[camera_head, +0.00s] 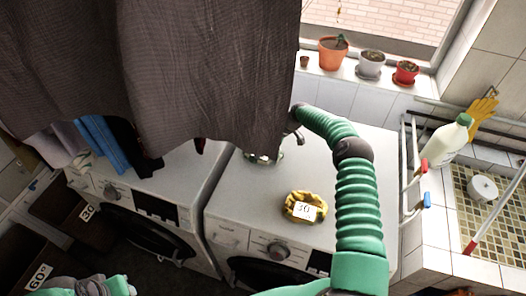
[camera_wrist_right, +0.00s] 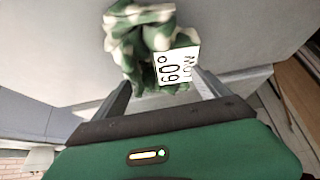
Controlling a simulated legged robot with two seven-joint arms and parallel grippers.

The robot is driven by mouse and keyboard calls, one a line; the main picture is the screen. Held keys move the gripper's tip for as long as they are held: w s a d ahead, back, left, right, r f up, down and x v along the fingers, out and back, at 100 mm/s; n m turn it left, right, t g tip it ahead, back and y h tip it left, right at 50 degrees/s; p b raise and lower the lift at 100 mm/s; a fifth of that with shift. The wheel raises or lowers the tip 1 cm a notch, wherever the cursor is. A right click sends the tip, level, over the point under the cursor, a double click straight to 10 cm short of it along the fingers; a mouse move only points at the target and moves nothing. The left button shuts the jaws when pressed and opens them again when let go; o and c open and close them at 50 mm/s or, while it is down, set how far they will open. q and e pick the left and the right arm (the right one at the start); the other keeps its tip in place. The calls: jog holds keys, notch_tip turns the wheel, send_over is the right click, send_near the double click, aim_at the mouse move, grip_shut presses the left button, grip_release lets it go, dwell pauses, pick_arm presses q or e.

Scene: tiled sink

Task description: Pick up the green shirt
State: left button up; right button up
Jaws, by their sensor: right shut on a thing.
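The green shirt (camera_wrist_right: 140,40) is a crumpled green and white patterned cloth with a white tag marked 60. In the wrist view it sits between the fingers of my right gripper (camera_wrist_right: 165,88), which is shut on it. In the head view only a small part of the green shirt (camera_head: 264,158) shows, at the back of the right washing machine's top, below the hanging dark cloth. That cloth hides most of my right gripper there.
A large dark cloth (camera_head: 215,70) hangs in front at upper left. A yellow tagged cloth (camera_head: 305,207) lies on the right washing machine (camera_head: 240,190). Potted plants (camera_head: 333,52) line the windowsill. A bottle (camera_head: 445,143) and tiled sink (camera_head: 495,190) are at right. A 60° box (camera_head: 40,275) stands at lower left.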

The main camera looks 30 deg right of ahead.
jog(key=shift+s+a, duration=0.1)
jog(key=c, duration=0.4)
